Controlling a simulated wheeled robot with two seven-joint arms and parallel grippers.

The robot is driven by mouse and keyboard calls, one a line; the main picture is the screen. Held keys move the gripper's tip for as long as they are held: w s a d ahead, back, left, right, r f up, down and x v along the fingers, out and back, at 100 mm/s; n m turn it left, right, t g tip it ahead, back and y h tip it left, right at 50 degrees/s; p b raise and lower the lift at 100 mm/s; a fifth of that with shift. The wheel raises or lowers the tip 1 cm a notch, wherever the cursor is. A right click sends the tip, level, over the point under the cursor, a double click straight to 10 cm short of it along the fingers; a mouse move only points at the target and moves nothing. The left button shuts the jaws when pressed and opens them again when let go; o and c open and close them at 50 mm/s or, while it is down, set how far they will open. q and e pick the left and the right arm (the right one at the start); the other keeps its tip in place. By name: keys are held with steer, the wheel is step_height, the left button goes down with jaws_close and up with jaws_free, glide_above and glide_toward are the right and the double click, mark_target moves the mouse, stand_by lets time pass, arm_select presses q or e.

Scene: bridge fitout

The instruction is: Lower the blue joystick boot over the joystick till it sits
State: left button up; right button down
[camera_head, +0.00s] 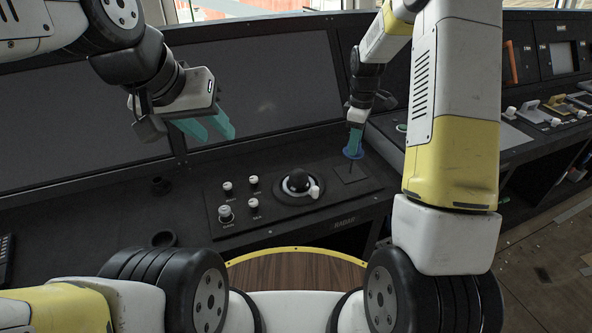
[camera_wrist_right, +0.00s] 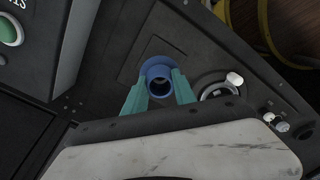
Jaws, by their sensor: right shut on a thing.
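The blue joystick boot (camera_head: 353,153) is a small flanged collar. My right gripper (camera_head: 356,138) holds it above a square plate (camera_head: 358,175) on the dark console. In the right wrist view, the teal fingers of my right gripper (camera_wrist_right: 159,92) grip both sides of the boot (camera_wrist_right: 156,68), whose round opening faces the camera. A thin dark upright line below the boot in the head view looks like the joystick (camera_head: 350,166); the boot hides its top, so I cannot tell whether it is inside. My left gripper (camera_head: 208,130) is open and empty above the console at left.
A trackball (camera_head: 298,182) and several white-capped knobs (camera_head: 227,187) sit left of the plate. Two dark ring-shaped holders (camera_head: 162,238) are farther left. Large dark screens (camera_head: 260,85) stand behind. A side console with levers (camera_head: 545,112) is at right.

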mark_target(352, 159)
steer(key=shift+f, duration=0.9)
steer(key=shift+f, duration=0.1)
steer(key=shift+f, duration=1.45)
steer(key=shift+f, duration=0.25)
steer(key=shift+f, duration=1.5)
steer(key=c, duration=0.9)
jaws_free()
